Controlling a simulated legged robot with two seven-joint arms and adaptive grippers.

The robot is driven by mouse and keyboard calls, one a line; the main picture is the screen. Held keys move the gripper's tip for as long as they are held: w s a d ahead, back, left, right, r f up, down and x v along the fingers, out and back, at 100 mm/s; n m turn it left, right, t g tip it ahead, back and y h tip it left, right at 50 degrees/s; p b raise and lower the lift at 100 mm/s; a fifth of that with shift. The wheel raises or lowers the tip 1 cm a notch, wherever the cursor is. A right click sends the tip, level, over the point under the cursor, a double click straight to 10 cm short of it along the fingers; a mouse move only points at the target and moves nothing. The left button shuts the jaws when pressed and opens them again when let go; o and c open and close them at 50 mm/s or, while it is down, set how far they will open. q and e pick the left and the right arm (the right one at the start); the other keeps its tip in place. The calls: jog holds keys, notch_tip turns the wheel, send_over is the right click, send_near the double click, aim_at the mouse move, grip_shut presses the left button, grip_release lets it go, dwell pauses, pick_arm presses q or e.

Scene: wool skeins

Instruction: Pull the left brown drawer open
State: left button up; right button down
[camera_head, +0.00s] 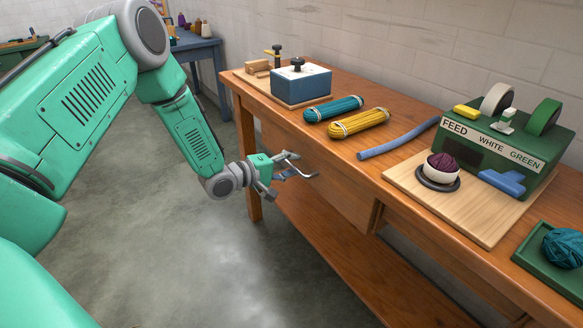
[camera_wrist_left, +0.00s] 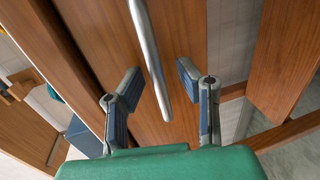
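The left brown drawer (camera_head: 338,196) is a wooden front under the workbench top and looks about flush with the bench. My left gripper (camera_head: 286,170) is at this drawer front in the head view. In the left wrist view its two fingers (camera_wrist_left: 158,84) are spread, with a silver bar handle (camera_wrist_left: 149,45) running between them. A gap shows on both sides of the handle, so the fingers do not appear to grip it. The wooden drawer front (camera_wrist_left: 183,35) fills the view behind the handle. My right gripper is not in view.
The wooden bench top (camera_head: 345,150) holds a blue box (camera_head: 301,85), a teal skein (camera_head: 333,108), a yellow skein (camera_head: 359,123) and a blue rod (camera_head: 398,138). A green feed stand (camera_head: 510,150) is at right. A lower shelf (camera_head: 350,255) runs underneath. Clear floor (camera_head: 200,270) lies in front.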

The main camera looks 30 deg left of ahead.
pick_arm(q)
jog(key=shift+a+f, duration=0.1)
jog(key=shift+a, duration=0.1)
grip_shut()
jog(key=shift+s, duration=0.1)
jog(key=f+p+v, duration=0.2)
jog(key=p+v, duration=0.2)
jog(key=v, duration=0.7)
jog(key=s+f+p+v, duration=0.1)
jog(key=p+v, duration=0.3)
jog(key=v, duration=0.7)
notch_tip(320, 180, down, 2)
jog(key=shift+a, duration=0.1)
grip_release()
jog(key=shift+w, duration=0.1)
jog(key=shift+r, duration=0.1)
